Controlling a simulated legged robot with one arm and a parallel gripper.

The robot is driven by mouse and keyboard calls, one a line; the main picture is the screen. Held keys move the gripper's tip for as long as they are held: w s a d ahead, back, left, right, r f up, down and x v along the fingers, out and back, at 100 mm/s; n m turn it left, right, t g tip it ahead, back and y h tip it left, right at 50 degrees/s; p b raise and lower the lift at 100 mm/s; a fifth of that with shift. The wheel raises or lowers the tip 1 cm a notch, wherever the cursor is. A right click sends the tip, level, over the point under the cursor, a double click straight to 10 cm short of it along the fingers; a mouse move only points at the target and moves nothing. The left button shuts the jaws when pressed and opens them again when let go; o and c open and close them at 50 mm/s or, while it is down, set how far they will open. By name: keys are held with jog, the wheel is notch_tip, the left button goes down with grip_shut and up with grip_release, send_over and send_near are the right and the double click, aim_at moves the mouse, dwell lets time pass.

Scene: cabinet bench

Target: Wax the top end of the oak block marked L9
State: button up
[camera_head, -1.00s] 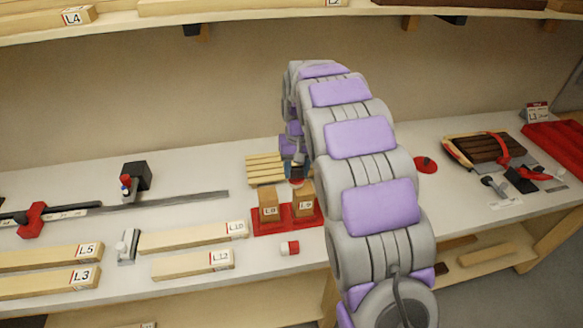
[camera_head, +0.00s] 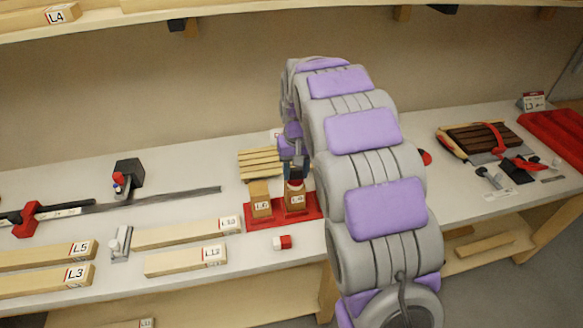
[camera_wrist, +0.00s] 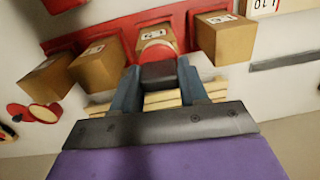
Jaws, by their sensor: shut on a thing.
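My gripper (camera_wrist: 160,95) is shut on a dark applicator with a red and pale round end (camera_wrist: 158,50). In the head view my gripper (camera_head: 293,170) is just above the right-hand of two visible oak blocks, whose small label seems to read L9 (camera_head: 296,199). That block stands upright in a red rack (camera_head: 280,221). In the wrist view the applicator overlaps the top of a block (camera_wrist: 153,33) in the rack (camera_wrist: 110,28). I cannot tell if it touches the wood. A second block (camera_head: 261,206) stands to its left; its label is unclear.
Other blocks (camera_wrist: 45,85) stand close beside in the rack. A slatted wooden piece (camera_head: 261,163) lies behind it and a small red and white cylinder (camera_head: 283,242) in front. An open red tin (camera_wrist: 45,117) shows in the wrist view. Long labelled bars (camera_head: 187,233) lie to the left.

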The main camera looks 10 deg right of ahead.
jog(key=shift+d, duration=0.35)
jog(key=shift+a+f, duration=0.1)
